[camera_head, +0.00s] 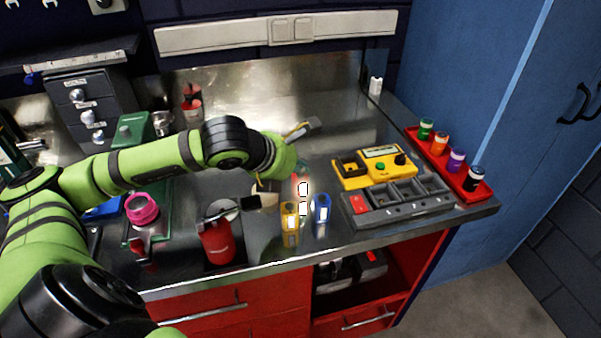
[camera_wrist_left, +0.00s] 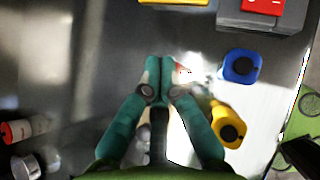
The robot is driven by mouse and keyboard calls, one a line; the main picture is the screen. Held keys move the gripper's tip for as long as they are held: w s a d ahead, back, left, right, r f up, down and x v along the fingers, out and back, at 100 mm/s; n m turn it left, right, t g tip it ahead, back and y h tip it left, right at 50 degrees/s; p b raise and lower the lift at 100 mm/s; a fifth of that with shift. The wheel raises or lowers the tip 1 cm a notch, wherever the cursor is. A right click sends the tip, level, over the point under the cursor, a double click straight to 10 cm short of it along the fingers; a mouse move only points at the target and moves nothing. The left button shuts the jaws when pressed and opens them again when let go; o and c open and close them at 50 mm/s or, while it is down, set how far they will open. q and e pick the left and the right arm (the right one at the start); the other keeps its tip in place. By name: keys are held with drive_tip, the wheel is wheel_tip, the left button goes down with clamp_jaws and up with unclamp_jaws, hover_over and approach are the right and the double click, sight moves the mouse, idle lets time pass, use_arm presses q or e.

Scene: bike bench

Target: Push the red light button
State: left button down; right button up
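Three small lights stand close together near the bench's front edge. The yellow light (camera_head: 290,222) and the blue light (camera_head: 321,207) show in the head view. A red light (camera_head: 302,180) stands just behind them with a bright white glow. In the left wrist view, the blue light (camera_wrist_left: 242,66) and yellow light (camera_wrist_left: 228,125) lie right of the fingers; only a sliver of the red light (camera_wrist_left: 183,71) shows beside the fingertips. My left gripper (camera_wrist_left: 160,64) points down with its fingertips together and nothing visible between them. Whether it touches the red light cannot be told. My right gripper is out of view.
A yellow device (camera_head: 375,168) and a grey divided tray (camera_head: 398,205) sit to the right, with a red tray (camera_head: 470,187) of coloured bottles beyond. A red can (camera_head: 218,245) and a pink-topped item (camera_head: 142,208) stand to the left. The bench behind is mostly clear.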

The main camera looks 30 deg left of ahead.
sight(299, 177)
use_arm(q)
drive_tip(key=shift+f, duration=0.15)
idle(0.4)
drive_tip(key=shift+r, duration=0.6)
wheel_tip(299, 177, up, 6)
drive_tip(key=p, duration=0.2)
drive_tip(key=shift+p, duration=0.4)
drive_tip(key=shift+f, duration=0.1)
idle(2.1)
